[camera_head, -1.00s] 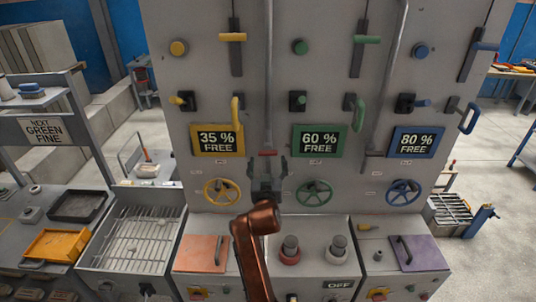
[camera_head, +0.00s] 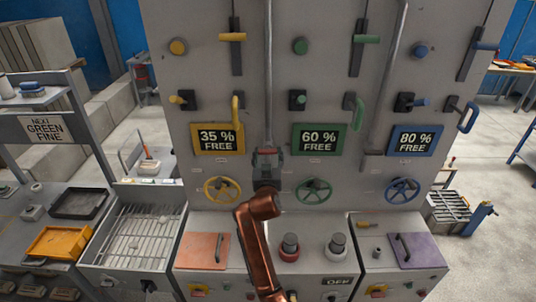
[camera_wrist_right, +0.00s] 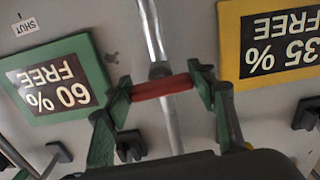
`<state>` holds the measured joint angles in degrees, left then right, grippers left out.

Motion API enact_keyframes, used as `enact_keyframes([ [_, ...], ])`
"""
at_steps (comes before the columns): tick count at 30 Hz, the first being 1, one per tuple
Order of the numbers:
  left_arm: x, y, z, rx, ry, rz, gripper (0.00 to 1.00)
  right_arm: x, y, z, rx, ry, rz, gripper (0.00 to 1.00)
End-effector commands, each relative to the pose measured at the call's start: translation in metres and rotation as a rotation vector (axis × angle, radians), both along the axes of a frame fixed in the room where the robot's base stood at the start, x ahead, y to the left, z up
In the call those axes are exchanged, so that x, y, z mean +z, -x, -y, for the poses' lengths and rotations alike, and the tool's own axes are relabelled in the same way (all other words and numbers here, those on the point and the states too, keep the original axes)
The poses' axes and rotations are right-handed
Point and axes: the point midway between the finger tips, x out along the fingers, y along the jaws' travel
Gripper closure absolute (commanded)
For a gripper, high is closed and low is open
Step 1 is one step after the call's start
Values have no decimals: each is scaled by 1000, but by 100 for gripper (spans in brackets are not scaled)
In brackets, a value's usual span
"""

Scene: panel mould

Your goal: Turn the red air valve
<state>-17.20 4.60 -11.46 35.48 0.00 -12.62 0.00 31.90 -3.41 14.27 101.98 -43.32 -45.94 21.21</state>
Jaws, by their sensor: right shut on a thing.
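The red air valve is a short red bar handle (camera_wrist_right: 162,87) across the grey vertical pipe, between the yellow and green sign plates. It also shows as a small red patch in the head view (camera_head: 267,151). My right gripper (camera_head: 267,158) reaches up to it from below, its copper arm in front of the panel. In the wrist view, its two green-and-dark fingers (camera_wrist_right: 160,90) sit at the two ends of the red bar, shut on it. The bar lies across the pipe, slightly tilted in that view. My left gripper is in neither view.
The yellow handwheel (camera_head: 222,191) and green handwheel (camera_head: 314,191) flank my right arm closely. A blue handwheel (camera_head: 403,191) is farther right. Coloured levers and knobs cover the panel above. Below are an orange lid (camera_head: 202,250) and two round knobs on the ledge.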

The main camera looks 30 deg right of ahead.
Motion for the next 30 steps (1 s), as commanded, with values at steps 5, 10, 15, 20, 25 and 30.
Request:
enact_keyframes([
  [5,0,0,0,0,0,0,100,0,0,0,0,0,0,65],
  [10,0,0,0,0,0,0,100,0,0,0,1,-3,2,73],
  [15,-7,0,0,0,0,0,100,-1,0,-1,1,-61,36,73],
  [20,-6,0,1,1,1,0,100,0,0,-1,1,-64,38,73],
  [25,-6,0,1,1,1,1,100,0,-1,-1,1,-64,38,42],
  [30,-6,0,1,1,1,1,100,0,0,-1,1,-62,38,31],
])
